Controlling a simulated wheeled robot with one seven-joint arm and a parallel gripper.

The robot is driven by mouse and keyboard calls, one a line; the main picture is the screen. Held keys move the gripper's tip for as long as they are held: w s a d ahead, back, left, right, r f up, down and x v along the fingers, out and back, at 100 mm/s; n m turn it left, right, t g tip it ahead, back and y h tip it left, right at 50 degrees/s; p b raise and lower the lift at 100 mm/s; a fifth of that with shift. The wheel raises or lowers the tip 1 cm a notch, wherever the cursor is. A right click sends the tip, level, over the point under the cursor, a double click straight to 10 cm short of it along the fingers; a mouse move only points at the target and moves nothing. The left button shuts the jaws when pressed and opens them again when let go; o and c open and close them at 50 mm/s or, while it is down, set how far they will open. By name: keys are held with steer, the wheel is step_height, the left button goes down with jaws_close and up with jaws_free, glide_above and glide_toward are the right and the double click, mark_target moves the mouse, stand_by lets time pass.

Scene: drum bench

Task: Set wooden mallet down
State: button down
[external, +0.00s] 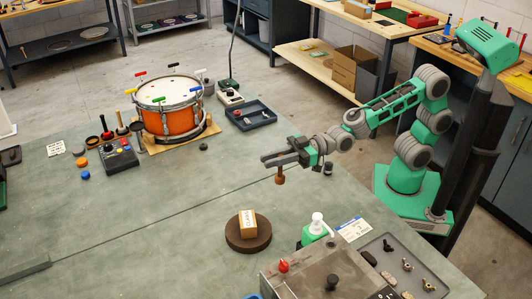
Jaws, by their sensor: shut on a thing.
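My gripper (274,158) is above the middle of the bench, reaching left from the arm on the right. It is shut on the wooden mallet (280,176). Only a brown wooden part of the mallet shows, pointing down under the jaws; the rest is hidden by the gripper. I cannot tell whether its lower end touches the bench (200,205).
An orange drum (167,121) stands on a wooden board at the back left. Left of it are upright tools and a dark box (121,157). A dark tray (251,114) lies behind. A brown round block (248,236) stands in front.

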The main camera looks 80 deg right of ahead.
steer(key=s+d+r+p, duration=0.1)
steer(key=s+r+p, duration=0.2)
steer(key=r+p, duration=0.7)
steer(key=s+d+f+n+g+y+p, duration=0.1)
steer(key=s+f, duration=0.4)
steer(key=s, duration=0.2)
steer(key=s+f+n+g+y+p, duration=0.1)
steer(key=s+f, duration=0.4)
steer(key=s, duration=0.3)
step_height(320, 180, down, 8)
steer(key=b, duration=0.4)
steer(key=shift+w+d, duration=0.2)
steer(key=shift+w, duration=0.15)
steer(key=shift+r, duration=0.15)
